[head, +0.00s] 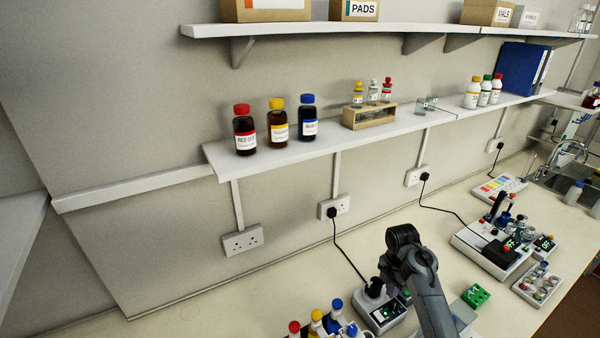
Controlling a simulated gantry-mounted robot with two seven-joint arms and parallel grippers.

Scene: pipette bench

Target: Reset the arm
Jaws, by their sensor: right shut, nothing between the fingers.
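My right arm comes in from the bottom, right of centre, and bends over at a dark joint above the bench. My right gripper (386,278) is at its far end, low over the bench beside a small white device with a black top (382,314). It is shut and holds nothing. Its fingertips are small and dark, and partly hard to tell from the device behind. My left gripper is not in view.
Bottles with red, yellow and blue caps (318,325) stand at the bottom edge. A green rack (475,295) and a white instrument (470,242) are right of my arm. A shelf (225,165) with bottles runs above. Bench left of the bottles is clear.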

